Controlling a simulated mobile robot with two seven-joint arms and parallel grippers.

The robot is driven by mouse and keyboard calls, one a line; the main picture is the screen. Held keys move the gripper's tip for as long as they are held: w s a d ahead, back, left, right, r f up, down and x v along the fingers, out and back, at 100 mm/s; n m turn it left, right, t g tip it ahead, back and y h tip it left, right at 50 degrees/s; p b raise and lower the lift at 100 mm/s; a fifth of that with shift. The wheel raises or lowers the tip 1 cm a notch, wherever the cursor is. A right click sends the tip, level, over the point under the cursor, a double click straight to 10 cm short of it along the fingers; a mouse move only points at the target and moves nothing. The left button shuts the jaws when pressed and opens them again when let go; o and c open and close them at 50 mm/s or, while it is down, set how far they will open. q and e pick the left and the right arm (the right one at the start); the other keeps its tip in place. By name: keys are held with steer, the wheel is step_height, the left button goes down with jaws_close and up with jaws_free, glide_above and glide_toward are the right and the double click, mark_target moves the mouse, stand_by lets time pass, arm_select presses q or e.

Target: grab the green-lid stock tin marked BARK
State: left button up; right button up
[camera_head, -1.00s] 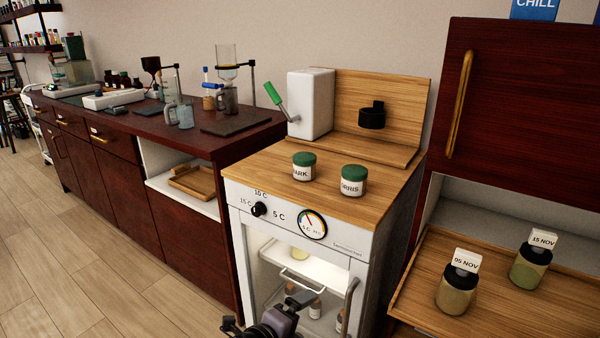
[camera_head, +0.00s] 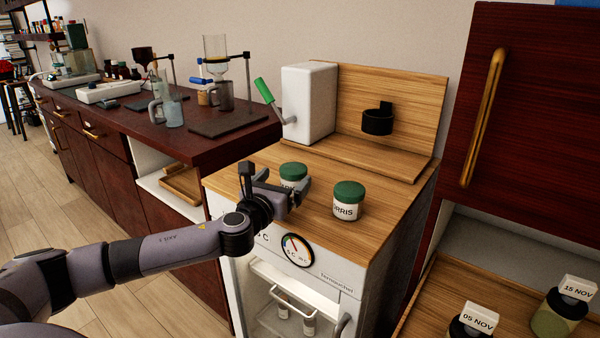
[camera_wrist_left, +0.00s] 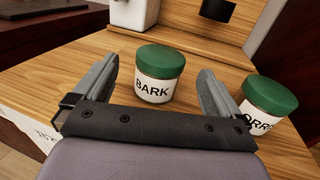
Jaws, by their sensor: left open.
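The green-lid tin marked BARK (camera_wrist_left: 156,85) stands upright on the wooden top. In the left wrist view it sits between the fingers, toward their tips, with its label facing me. In the head view the BARK tin (camera_head: 293,172) is partly hidden by my left gripper (camera_head: 277,187), which is at its near side. My left gripper, seen in the wrist view too (camera_wrist_left: 158,85), is open and holds nothing. A second green-lid tin, marked ORRIS (camera_head: 348,201), stands close by on the right; it also shows in the left wrist view (camera_wrist_left: 268,103). My right gripper is not in view.
The wooden top (camera_head: 330,240) covers a white cabinet with a dial and a glass front. A white box with a green-handled lever (camera_head: 308,103) and a black ring holder (camera_head: 378,120) stand behind the tins. A dark red cabinet (camera_head: 515,120) rises at right.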

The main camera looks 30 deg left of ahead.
mark_target(295, 165)
arm_select(q)
steer(key=shift+w+a+r, duration=0.1)
steer(key=shift+w+a, duration=0.1)
steer(key=shift+w, duration=0.95)
steer(key=shift+w+a, duration=0.2)
steer(key=shift+w, duration=0.9)
steer(key=shift+w+a+r, duration=0.1)
steer(key=shift+w+a, duration=0.1)
steer(key=shift+w, duration=0.95)
steer(key=c, duration=1.1)
